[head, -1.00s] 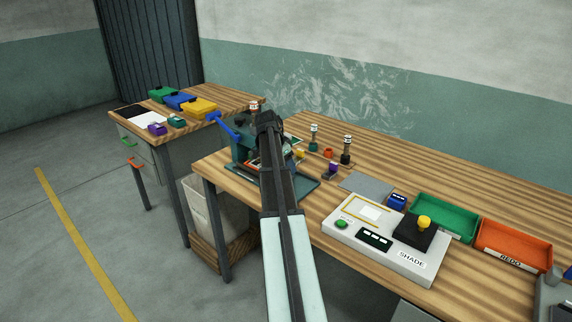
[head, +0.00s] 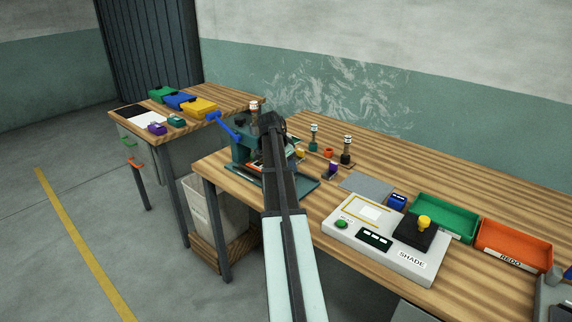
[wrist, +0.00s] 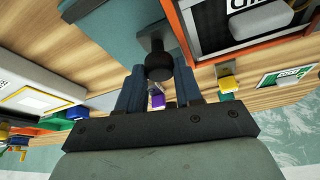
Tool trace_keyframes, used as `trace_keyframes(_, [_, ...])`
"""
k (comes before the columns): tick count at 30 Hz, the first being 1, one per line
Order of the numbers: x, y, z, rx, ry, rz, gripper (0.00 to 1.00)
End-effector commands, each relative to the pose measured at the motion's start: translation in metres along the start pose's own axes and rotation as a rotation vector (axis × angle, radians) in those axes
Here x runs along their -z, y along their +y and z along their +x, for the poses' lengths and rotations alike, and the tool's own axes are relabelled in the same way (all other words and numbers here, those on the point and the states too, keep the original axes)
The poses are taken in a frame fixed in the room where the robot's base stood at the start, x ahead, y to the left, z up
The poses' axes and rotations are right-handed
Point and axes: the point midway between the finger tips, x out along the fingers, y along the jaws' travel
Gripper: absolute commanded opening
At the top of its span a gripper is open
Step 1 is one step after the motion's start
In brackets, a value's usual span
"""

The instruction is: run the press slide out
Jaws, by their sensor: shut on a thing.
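The teal press (head: 243,142) with a blue lever (head: 222,126) stands at the left end of the long bench, partly hidden by my arm. In the wrist view, my gripper (wrist: 159,78) is shut on a round black knob (wrist: 158,63) on a short dark stem. Beside the knob is the press slide, a dark tray with a red-edged frame (wrist: 187,28) and a pale lettered piece in it. The teal base plate (wrist: 110,32) lies on the other side. In the head view my arm hides the gripper and knob.
Several stamps, one purple (head: 332,169), stand right of the press. A grey pad (head: 366,184), the SHADE unit (head: 380,245), a green tray (head: 445,212) and an orange REDO tray (head: 513,250) lie further right. A side table (head: 225,98) holds coloured boxes.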

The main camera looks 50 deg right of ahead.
Motion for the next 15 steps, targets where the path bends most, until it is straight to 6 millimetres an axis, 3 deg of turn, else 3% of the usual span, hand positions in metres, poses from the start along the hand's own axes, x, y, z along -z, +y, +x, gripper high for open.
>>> trace_keyframes(1, [0.003, 0.019, 0.002, -0.004, 0.002, 0.005, 0.0])
trace_keyframes(6, [0.013, 0.066, 0.006, -0.004, 0.002, 0.005, 0.0])
trace_keyframes(10, [0.02, 0.092, 0.009, -0.004, 0.002, 0.004, 0.0])
trace_keyframes(15, [0.026, 0.107, 0.011, -0.004, 0.002, 0.003, 0.0])
